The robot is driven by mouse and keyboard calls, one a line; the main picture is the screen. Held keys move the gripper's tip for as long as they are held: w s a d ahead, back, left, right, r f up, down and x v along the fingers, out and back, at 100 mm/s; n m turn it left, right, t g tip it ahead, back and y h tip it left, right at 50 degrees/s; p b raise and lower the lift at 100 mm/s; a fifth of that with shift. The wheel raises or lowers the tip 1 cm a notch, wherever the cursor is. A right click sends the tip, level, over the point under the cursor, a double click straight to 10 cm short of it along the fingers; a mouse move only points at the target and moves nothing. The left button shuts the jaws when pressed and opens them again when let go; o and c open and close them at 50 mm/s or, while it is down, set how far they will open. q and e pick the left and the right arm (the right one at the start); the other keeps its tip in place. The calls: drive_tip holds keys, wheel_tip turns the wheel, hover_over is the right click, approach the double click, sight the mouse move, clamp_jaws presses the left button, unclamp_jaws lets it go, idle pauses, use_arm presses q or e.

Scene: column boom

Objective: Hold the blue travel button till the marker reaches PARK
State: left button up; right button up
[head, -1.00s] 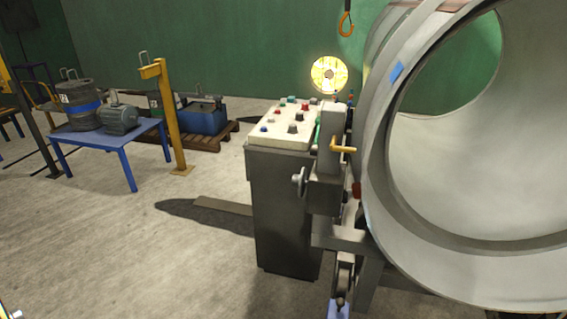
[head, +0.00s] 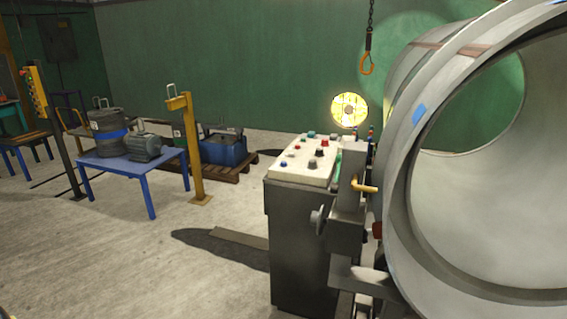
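A grey console (head: 300,235) with a pale sloping top panel (head: 296,178) stands right of centre. Several red, black, green and blue buttons and knobs sit on the panel. A small blue button (head: 284,163) is at its left side; I cannot read any label there. Neither a travel marker nor the word PARK can be made out. Neither of my grippers can be made out in the head view.
A large grey pipe section (head: 398,190) fills the right side. A hook (head: 367,62) hangs above. A blue table (head: 135,168) with a motor (head: 146,147), a yellow post (head: 188,150) and a yellow button box (head: 37,92) stand left.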

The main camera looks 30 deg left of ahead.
use_arm(q)
clamp_jaws()
idle(1.4)
